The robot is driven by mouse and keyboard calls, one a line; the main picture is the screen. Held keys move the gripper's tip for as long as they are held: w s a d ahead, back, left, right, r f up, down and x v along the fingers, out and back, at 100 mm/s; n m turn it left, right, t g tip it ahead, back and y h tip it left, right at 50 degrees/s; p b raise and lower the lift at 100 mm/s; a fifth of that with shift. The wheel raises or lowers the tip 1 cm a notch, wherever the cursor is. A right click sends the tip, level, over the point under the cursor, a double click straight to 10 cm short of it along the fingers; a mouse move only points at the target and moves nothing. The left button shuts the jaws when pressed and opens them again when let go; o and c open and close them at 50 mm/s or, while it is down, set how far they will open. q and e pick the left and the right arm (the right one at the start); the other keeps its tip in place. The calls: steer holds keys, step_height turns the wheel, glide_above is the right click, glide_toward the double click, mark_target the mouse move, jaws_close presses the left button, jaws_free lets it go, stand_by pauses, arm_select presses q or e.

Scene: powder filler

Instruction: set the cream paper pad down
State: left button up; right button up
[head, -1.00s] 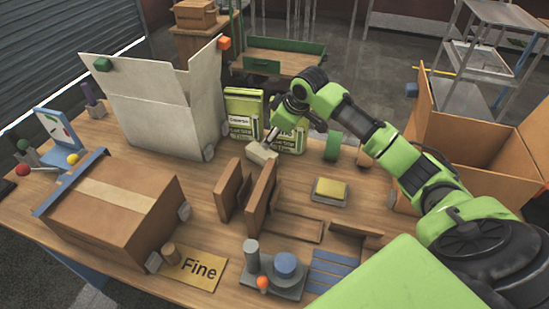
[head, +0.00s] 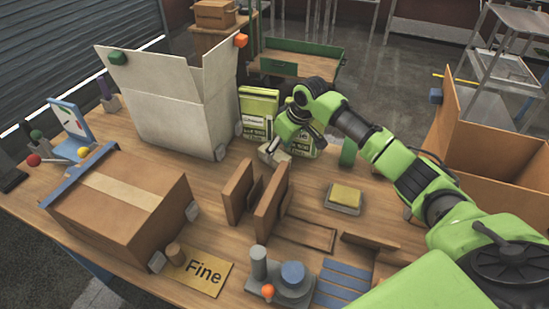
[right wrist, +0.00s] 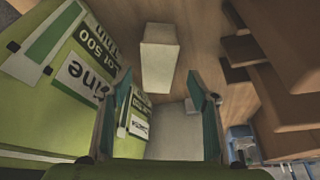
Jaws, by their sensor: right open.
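The cream paper pad (head: 273,153) is a small pale block at the table's back middle, in front of the green-labelled boxes. In the right wrist view the pad (right wrist: 160,58) is a pale block just beyond and between the fingertips, with wooden tabletop around it. My right gripper (head: 275,140) is directly above the pad, pointing down. Its fingers (right wrist: 160,85) are apart, with a gap on both sides of the pad. The pad's underside is hidden, so its contact with the table is hard to tell. My left gripper is out of view.
Green boxes (head: 258,115) stand close behind the gripper; the open white carton (head: 180,110) is to its left. Brown upright dividers (head: 238,190) stand in front. A yellow block (head: 346,194) lies on a small grey tray to the right. An open brown carton (head: 500,150) is far right.

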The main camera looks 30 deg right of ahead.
mark_target(276, 154)
steer(key=x, duration=0.4)
steer(key=shift+d+f+p, duration=0.15)
steer(key=shift+f+p, duration=0.15)
steer(key=shift+f, duration=0.1)
steer(key=c, duration=1.1)
steer(key=shift+r, duration=0.2)
